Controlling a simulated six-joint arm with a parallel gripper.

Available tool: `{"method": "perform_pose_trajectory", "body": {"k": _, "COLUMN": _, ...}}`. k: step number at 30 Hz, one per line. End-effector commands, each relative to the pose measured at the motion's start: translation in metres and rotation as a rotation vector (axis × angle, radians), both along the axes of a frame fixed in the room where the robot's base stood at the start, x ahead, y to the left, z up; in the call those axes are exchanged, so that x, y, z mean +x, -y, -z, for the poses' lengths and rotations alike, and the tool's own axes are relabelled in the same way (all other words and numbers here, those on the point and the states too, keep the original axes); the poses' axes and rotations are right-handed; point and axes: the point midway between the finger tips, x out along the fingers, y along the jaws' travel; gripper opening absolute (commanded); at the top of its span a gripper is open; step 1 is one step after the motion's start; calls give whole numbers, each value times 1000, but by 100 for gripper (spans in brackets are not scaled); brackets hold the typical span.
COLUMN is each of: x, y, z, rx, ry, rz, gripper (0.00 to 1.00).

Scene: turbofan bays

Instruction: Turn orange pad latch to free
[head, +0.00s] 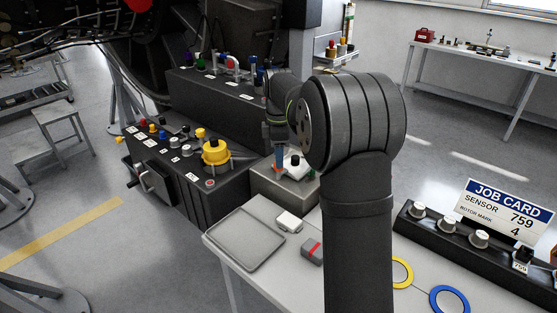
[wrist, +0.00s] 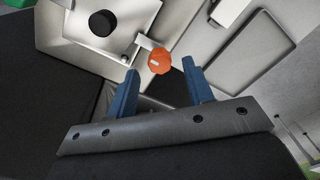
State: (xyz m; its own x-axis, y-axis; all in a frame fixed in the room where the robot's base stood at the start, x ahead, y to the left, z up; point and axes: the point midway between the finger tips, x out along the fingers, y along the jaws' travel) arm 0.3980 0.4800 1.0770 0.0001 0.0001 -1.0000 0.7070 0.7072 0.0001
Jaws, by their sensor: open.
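The orange pad latch (wrist: 160,62) is a small many-sided orange knob with a short white mark on its face. In the wrist view it sits beside the edge of a white plate (wrist: 82,40) that carries a black round knob (wrist: 102,23). My gripper (wrist: 159,67) has two blue fingers spread apart, with the latch seen in the gap between their tips. No contact shows, and I cannot tell how far the latch is beyond the tips. In the head view my gripper (head: 279,158) points down at the grey box (head: 265,188); the latch is mostly hidden there.
A shallow grey tray (head: 245,238), a white block (head: 288,222) and a grey block with a red stripe (head: 312,250) lie on the table nearby. A black console (head: 185,175) with a yellow knob (head: 215,151) stands left. A job card (head: 508,208) stands right.

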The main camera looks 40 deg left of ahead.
Motion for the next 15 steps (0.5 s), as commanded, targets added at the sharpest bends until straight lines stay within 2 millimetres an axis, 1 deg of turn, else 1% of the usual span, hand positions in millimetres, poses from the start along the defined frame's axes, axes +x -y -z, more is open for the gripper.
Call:
{"method": "perform_pose_trajectory", "body": {"k": 1, "x": 0, "y": 0, "z": 8, "rx": -2, "ry": -2, "rz": 0, "gripper": 47}}
{"method": "perform_pose_trajectory", "body": {"k": 6, "x": 0, "y": 0, "z": 21, "rx": -1, "ry": -1, "rz": 0, "gripper": 47}}
{"method": "perform_pose_trajectory", "body": {"k": 15, "x": 0, "y": 0, "z": 23, "rx": 0, "ry": 0, "rz": 0, "gripper": 47}}
